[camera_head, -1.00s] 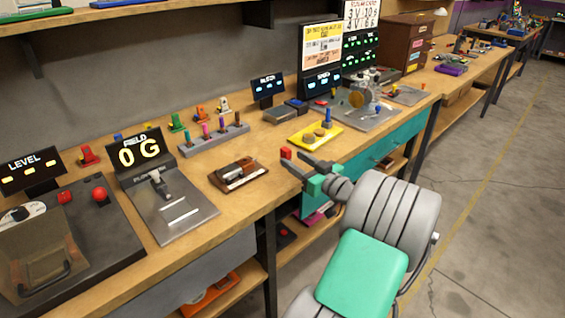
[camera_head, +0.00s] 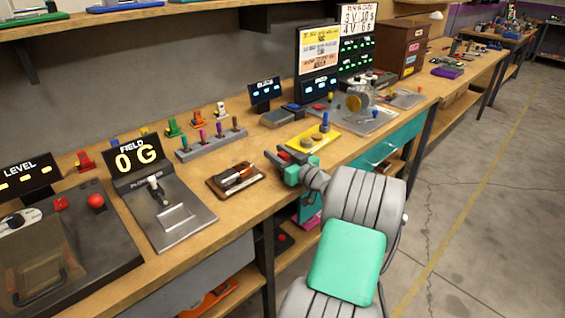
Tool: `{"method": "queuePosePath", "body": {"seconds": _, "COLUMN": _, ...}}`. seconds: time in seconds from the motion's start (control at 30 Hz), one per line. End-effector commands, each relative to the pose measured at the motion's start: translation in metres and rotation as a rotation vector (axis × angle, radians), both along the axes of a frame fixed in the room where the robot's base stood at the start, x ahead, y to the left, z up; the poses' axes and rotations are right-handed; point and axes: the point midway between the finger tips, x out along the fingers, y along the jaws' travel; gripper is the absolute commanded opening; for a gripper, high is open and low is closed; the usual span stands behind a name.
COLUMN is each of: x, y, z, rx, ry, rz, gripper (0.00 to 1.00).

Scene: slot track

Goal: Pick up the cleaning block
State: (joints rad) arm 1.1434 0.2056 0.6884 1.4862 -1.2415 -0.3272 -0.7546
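My gripper (camera_head: 275,152) reaches over the bench from the right, with its two dark fingers apart. A small red block (camera_head: 285,156) shows close to the fingers, partly hidden by them; I cannot tell whether they touch it. A brown block-like piece (camera_head: 236,176) with a pale and dark part lies on a low wooden tray (camera_head: 219,190), left of the gripper and apart from it. Neither piece is marked, so I cannot tell for sure which is the cleaning block.
A yellow plate (camera_head: 325,141) with round knobs and a blue post stands just beyond the gripper. A grey rack (camera_head: 196,150) with coloured pegs stands behind the tray. The metal FIELD unit (camera_head: 172,222) is to the left. Bare wood lies around the tray.

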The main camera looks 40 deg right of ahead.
Motion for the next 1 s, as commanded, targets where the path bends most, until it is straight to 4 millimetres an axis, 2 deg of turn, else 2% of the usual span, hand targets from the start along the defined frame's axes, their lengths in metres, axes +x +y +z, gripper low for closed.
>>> {"method": "queuePosePath", "body": {"seconds": 0.07, "x": 0.0001, "y": 0.0004, "z": 0.0, "rx": 0.0, "ry": 0.0, "rz": 0.001, "gripper": 0.27}}
{"method": "queuePosePath", "body": {"seconds": 0.4, "x": 0.0002, "y": 0.0008, "z": 0.0, "rx": 0.0, "ry": 0.0, "rz": 0.001, "gripper": 0.0}}
{"method": "queuePosePath", "body": {"seconds": 1.0, "x": 0.0003, "y": 0.0009, "z": 0.004, "rx": 0.0, "ry": 0.0, "rz": 0.002, "gripper": 0.0}}
